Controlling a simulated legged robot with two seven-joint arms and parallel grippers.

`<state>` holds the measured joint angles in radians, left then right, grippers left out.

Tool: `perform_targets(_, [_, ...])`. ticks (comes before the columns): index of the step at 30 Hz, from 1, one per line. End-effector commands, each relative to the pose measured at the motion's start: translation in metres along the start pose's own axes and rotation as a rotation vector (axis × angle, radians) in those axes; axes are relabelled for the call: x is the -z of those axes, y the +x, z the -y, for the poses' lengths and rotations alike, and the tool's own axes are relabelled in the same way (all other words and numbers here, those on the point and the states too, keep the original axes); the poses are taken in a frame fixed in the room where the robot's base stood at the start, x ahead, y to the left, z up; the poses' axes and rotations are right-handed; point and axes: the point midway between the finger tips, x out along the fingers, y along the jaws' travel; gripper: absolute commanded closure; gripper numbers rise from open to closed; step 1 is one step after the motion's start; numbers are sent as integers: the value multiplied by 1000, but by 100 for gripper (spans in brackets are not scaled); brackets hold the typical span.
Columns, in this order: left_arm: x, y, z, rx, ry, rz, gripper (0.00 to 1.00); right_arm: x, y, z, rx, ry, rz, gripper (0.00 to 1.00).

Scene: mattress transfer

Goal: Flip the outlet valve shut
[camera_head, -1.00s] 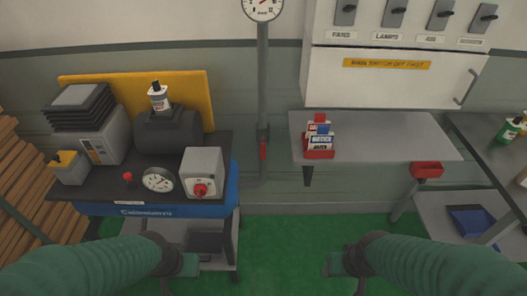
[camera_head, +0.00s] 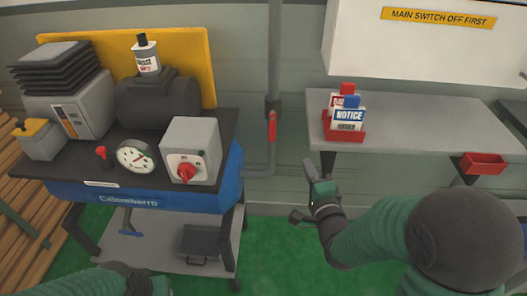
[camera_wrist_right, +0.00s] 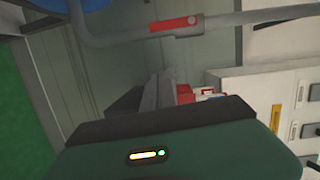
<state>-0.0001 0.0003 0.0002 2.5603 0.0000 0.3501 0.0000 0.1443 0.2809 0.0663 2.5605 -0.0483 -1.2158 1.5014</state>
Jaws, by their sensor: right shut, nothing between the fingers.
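The outlet valve has a red lever (camera_head: 272,126) on the vertical grey pipe (camera_head: 274,60), right of the compressor. The lever lies along the pipe, pointing down. In the right wrist view the red lever (camera_wrist_right: 174,26) lies along the pipe near the top, apart from my fingers. My right gripper (camera_head: 309,176) is shut and empty, below and right of the lever. Its dark fingers (camera_wrist_right: 155,96) also show in the right wrist view. Of my left arm, only the sleeve and dark wrist show at the bottom edge; its fingers are out of view.
The blue compressor bench (camera_head: 130,200) stands left of the pipe, with a gauge (camera_head: 136,157) and a grey switch box (camera_head: 191,140). A grey shelf (camera_head: 430,125) with a red sign holder (camera_head: 345,135) juts out at the right. Space before the pipe is open.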

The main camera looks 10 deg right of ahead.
Motion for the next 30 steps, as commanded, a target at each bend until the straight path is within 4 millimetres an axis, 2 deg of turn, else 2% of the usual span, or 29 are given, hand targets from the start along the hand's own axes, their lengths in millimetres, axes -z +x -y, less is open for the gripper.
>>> perform_targets(1, [-2,7,0,0,0,-1,64,0,0,-3,28,32,-2,100])
perform_targets(6, [-1,5,0,0,0,-1,64,1,0,6,58,68,-3,100])
perform_targets(15, [-1,6,0,0,0,-1,64,3,8,5,56,67,-2,100])
perform_targets(20, [-2,10,0,0,0,-1,64,2,35,5,56,66,-2,100])
perform_targets(29, [-4,17,0,0,0,-1,64,3,101,8,56,66,-2,100])
perform_targets(30, [-4,19,0,0,0,-1,64,-4,105,9,55,66,2,100])
